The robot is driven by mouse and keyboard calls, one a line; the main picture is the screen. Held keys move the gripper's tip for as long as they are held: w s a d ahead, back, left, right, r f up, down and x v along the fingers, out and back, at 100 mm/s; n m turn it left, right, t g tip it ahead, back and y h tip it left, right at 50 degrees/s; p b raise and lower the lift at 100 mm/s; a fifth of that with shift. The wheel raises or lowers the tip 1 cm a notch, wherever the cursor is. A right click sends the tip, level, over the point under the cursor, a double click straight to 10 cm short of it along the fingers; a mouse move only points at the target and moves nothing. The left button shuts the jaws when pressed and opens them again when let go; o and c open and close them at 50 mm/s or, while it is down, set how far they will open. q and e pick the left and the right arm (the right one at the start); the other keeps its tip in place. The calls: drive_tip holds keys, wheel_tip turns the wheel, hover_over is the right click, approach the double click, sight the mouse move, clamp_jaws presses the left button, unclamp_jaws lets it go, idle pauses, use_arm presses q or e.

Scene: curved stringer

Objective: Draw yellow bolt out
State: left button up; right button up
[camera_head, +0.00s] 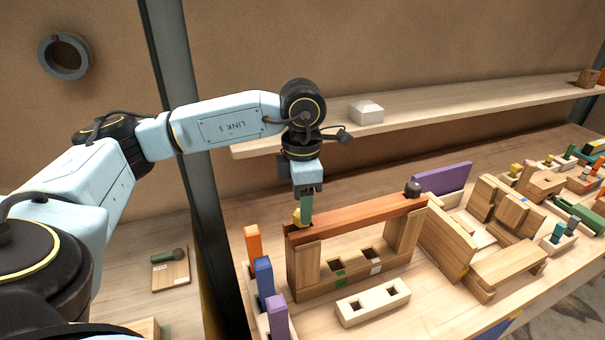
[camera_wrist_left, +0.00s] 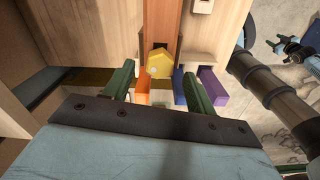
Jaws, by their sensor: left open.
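The yellow bolt (camera_head: 297,217) sits at the left end of the orange-brown beam (camera_head: 350,217), which lies across the top of a wooden frame. In the left wrist view the bolt's yellow faceted head (camera_wrist_left: 159,63) shows between the two green fingers. My left gripper (camera_head: 306,208) points down right at the bolt, and in the wrist view its fingers (camera_wrist_left: 158,82) are apart with a gap on each side of the head. The bolt's shank is hidden.
A dark bolt (camera_head: 413,188) stands at the beam's right end. Orange (camera_head: 253,244), blue (camera_head: 264,278) and purple (camera_head: 278,318) pegs stand upright at the left front. A pale block with square holes (camera_head: 372,302) lies in front. A shelf (camera_head: 450,110) runs behind.

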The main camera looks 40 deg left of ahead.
use_arm(q)
drive_tip(key=shift+f, duration=2.1)
drive_tip(key=shift+c, duration=0.2)
drive_tip(key=c, duration=1.1)
drive_tip(key=shift+r+n, duration=0.1)
drive_tip(key=shift+n, duration=1.6)
drive_tip(key=shift+c, duration=0.2)
drive_tip(key=shift+n, duration=1.4)
drive_tip(key=shift+r+n, duration=0.1)
drive_tip(key=shift+n, duration=1.1)
